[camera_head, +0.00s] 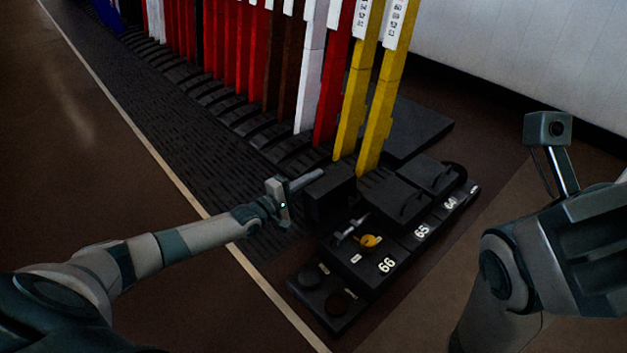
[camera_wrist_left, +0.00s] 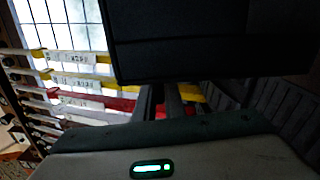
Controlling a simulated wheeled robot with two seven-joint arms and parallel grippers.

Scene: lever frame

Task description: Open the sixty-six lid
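The box marked 66 (camera_head: 386,265) is the nearest of a row of black boxes. A silvery T-shaped handle (camera_head: 352,228) and a yellow piece (camera_head: 370,241) show on its top. A black lid-like block (camera_head: 328,196) stands raised behind them, apparently the sixty-six lid. My left gripper (camera_head: 308,180) is at the upper left edge of this block; I cannot tell whether it touches. Its fingers look close together, with nothing visible between them. In the left wrist view a dark panel (camera_wrist_left: 210,40) fills the top, just beyond the fingers (camera_wrist_left: 162,102).
Boxes 65 (camera_head: 395,198) and 64 (camera_head: 432,174) have flat lids with handles. Yellow (camera_head: 352,115), red and white levers stand behind. A low black base with round knobs (camera_head: 337,304) lies in front of box 66. Brown floor at left is clear.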

